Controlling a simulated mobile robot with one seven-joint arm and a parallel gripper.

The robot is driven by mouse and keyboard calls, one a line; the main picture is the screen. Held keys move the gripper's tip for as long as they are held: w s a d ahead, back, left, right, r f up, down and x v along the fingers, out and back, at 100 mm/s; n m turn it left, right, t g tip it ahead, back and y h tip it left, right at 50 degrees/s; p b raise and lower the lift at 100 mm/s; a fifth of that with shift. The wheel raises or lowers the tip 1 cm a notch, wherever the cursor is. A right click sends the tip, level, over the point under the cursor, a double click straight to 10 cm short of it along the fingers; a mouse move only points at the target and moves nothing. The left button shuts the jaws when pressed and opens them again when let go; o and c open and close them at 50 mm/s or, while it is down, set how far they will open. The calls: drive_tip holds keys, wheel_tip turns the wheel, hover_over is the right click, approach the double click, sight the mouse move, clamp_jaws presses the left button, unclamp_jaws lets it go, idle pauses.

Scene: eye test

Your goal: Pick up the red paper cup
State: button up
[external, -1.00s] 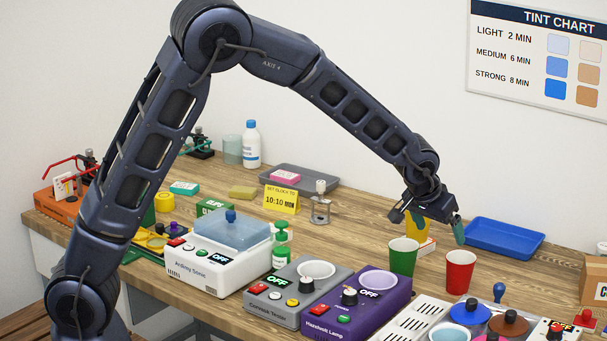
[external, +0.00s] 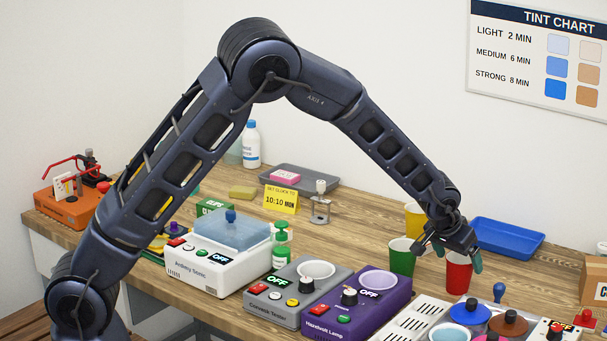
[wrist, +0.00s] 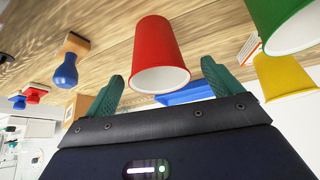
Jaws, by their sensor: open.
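The red paper cup (external: 458,281) stands upright on the wooden bench, its top partly hidden by my gripper. My gripper (external: 449,257) is open at the cup's rim, with one green fingertip at the cup's right side. In the wrist view the red cup (wrist: 160,48) appears upside down, centred between the two green fingertips of my gripper (wrist: 161,74), with clear gaps on both sides. The cup looks empty. I cannot tell how far the fingertips reach along it.
A green cup (external: 402,258) stands close on the left, with a yellow cup (external: 413,216) behind it. A blue tray (external: 507,238) lies behind on the right. A blue-handled stamp (external: 499,291), a purple lamp box (external: 345,320) and a vented white panel (external: 415,318) stand in front.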

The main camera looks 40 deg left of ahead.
drive_tip(key=shift+x, duration=1.95)
drive_tip(key=shift+w+d, duration=0.1)
drive_tip(key=c, duration=1.1)
drive_tip(key=shift+o, duration=0.2)
